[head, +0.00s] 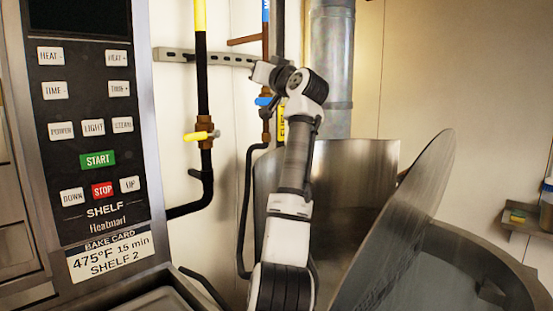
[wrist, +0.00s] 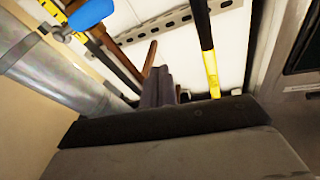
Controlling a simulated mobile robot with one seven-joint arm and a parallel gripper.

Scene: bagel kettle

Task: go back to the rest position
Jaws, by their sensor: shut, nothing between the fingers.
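My arm rises through the middle of the head view and bends left at its top, where my gripper (head: 263,73) is held high in front of the wall and pipes. In the wrist view, the dark fingers of my gripper (wrist: 158,84) are together, with nothing held. The wall pipes lie beyond them.
The oven control panel (head: 95,130) stands at the left. A steel kettle (head: 460,265) with its tilted lid (head: 405,215) is right of my arm. A yellow-handled valve (head: 200,136) and a steel duct (head: 332,60) are near my gripper. A wall shelf (head: 527,224) is far right.

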